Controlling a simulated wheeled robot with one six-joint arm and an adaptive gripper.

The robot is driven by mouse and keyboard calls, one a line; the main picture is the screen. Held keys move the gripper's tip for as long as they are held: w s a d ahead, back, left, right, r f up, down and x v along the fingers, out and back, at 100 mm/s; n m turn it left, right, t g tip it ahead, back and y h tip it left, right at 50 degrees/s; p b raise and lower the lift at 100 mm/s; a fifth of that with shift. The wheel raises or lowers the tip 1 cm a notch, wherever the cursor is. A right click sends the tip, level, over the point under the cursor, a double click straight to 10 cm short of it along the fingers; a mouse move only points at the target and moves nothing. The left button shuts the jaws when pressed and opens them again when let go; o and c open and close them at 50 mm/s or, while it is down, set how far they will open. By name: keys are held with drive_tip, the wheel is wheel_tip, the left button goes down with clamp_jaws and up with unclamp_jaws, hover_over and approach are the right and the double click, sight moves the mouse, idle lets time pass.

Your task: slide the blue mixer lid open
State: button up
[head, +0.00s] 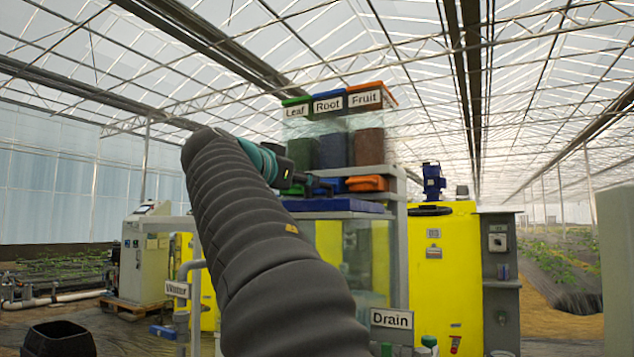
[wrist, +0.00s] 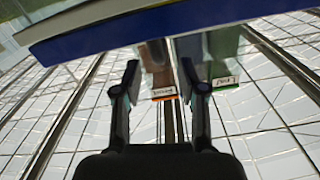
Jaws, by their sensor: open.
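The blue mixer lid (head: 334,205) is a flat blue slab on top of a clear-walled mixer tank (head: 362,262). It appears to cover the tank top; its left part is hidden behind my arm. In the wrist view the lid (wrist: 170,24) is a wide blue band across the top, beyond my fingers. My gripper (head: 325,187) shows just above the lid in the head view, pointing right. In the wrist view my gripper (wrist: 160,72) is open, with nothing between its two dark fingers. No contact with the lid is visible.
Above the lid stand clear hoppers labelled Leaf (head: 296,112), Root (head: 328,104) and Fruit (head: 365,98). An orange block (head: 367,184) sits below them, close to my gripper. A yellow tank (head: 446,270) stands right; a Drain sign (head: 391,319) is low in front.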

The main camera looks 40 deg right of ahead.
drive_tip(key=p+x, duration=0.1)
drive_tip(key=x, duration=0.7)
drive_tip(key=shift+d+p, duration=0.1)
drive_tip(key=shift+p, duration=0.25)
drive_tip(key=shift+c, duration=0.2)
clamp_jaws()
